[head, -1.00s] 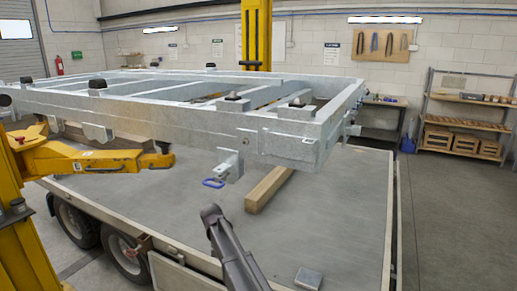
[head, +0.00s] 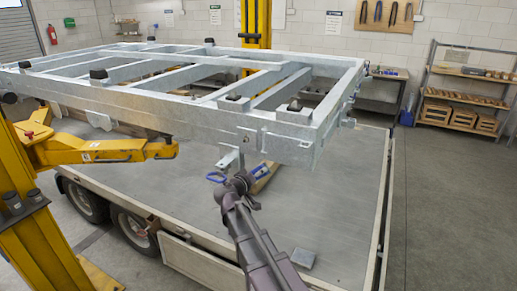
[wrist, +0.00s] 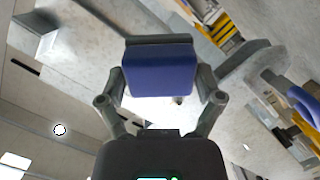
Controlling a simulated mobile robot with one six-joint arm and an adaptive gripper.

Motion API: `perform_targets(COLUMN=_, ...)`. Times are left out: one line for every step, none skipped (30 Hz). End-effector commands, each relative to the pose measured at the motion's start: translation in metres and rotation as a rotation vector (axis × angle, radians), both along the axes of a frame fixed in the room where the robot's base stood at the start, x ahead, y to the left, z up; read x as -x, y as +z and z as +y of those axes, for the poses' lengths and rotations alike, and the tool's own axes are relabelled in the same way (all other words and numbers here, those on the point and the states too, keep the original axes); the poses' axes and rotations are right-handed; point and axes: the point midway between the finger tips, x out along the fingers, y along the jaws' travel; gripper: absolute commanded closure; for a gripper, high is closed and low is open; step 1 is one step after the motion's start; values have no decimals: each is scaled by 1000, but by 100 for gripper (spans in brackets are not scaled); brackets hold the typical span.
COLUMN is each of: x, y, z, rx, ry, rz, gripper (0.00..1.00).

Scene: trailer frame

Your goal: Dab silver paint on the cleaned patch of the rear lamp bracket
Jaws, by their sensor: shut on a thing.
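The galvanised trailer frame (head: 190,112) is held up above a flatbed. A small plate bracket (head: 229,158) hangs under its near edge, with a blue loop (head: 216,177) beside it; I cannot tell for sure that this is the rear lamp bracket. My gripper (head: 241,183) is just below and right of that bracket in the head view. In the wrist view my gripper (wrist: 160,75) is shut on a blue block (wrist: 158,70), with grey metal behind it. I cannot make out a cleaned patch or silver paint, or any contact with the frame.
A yellow lift arm (head: 95,150) reaches under the frame from the left. A small grey box (head: 302,257) sits on the deck at right. The deck's right side is mostly clear.

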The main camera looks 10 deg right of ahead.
Motion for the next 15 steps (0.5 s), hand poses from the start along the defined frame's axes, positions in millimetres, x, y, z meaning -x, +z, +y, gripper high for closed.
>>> perform_targets(x=6, y=22, z=-3, rx=26, ry=17, rz=-28, gripper=53)
perform_targets(x=7, y=30, z=-3, rx=39, ry=29, rz=-45, gripper=53)
perform_targets(x=8, y=39, z=-3, rx=56, ry=41, rz=-63, gripper=53)
perform_targets(x=9, y=44, z=-3, rx=65, ry=51, rz=-77, gripper=53)
perform_targets(x=10, y=50, z=-2, rx=74, ry=58, rz=-89, gripper=53)
perform_targets(x=11, y=56, z=-2, rx=86, ry=69, rz=-102, gripper=53)
perform_targets(x=12, y=59, z=-2, rx=91, ry=75, rz=-112, gripper=53)
perform_targets(x=12, y=62, z=-2, rx=97, ry=80, rz=-119, gripper=53)
perform_targets(x=13, y=65, z=-2, rx=103, ry=86, rz=-127, gripper=53)
perform_targets(x=13, y=67, z=-2, rx=106, ry=89, rz=-131, gripper=53)
perform_targets(x=13, y=68, z=-1, rx=109, ry=92, rz=-134, gripper=53)
perform_targets(x=13, y=69, z=-1, rx=112, ry=95, rz=-139, gripper=53)
perform_targets(x=13, y=70, z=-1, rx=113, ry=96, rz=-140, gripper=53)
perform_targets(x=13, y=70, z=-1, rx=113, ry=97, rz=-142, gripper=53)
perform_targets(x=13, y=70, z=-1, rx=114, ry=97, rz=-143, gripper=53)
